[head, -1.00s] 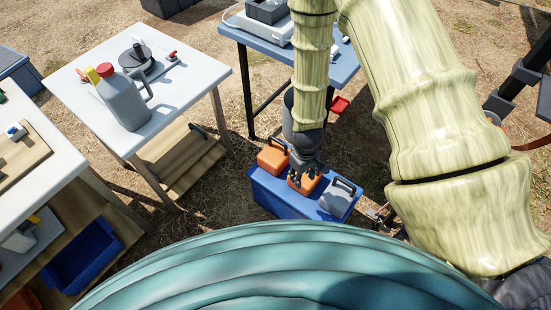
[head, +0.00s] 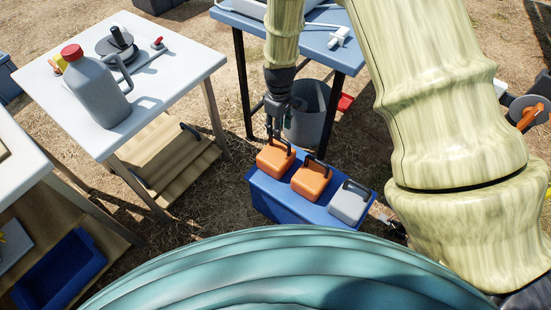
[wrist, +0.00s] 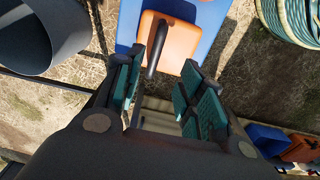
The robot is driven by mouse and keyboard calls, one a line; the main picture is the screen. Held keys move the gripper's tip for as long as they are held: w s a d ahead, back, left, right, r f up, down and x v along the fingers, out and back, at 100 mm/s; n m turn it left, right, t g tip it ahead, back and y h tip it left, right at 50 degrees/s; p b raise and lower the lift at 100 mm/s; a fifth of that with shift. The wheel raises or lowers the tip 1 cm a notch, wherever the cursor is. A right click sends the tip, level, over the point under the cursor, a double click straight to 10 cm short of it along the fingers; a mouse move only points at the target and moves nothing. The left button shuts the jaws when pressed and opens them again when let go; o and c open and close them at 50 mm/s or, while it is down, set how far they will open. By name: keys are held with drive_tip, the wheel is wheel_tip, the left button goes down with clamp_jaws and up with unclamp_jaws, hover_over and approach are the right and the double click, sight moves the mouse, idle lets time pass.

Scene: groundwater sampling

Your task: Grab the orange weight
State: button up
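Two orange weights with dark handles sit side by side on a blue crate (head: 262,197): the left orange weight (head: 272,160) and the middle orange weight (head: 310,182). A grey weight (head: 347,206) is at the right end. My gripper (head: 277,132) points down at the left orange weight, close to its handle. In the wrist view my gripper (wrist: 160,75) is open, its teal-padded fingers apart. An orange weight (wrist: 180,40) shows past the fingertips, its dark handle in line with the gap. I cannot tell whether the fingers touch the handle.
A grey bucket (head: 310,115) stands just behind the crate, beside my gripper. A blue table (head: 300,33) is behind it. A white table (head: 160,95) with a grey jug (head: 98,92) stands at the left, a wooden shelf (head: 172,155) below it.

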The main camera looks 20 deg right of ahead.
drive_tip(key=b, duration=0.2)
hover_over(276, 153)
drive_tip(key=w+d, duration=0.1)
drive_tip(key=d, duration=0.1)
wheel_tip(276, 153, down, 8)
drive_tip(key=shift+w+a+f, duration=0.1)
drive_tip(key=shift+a, duration=0.05)
clamp_jaws()
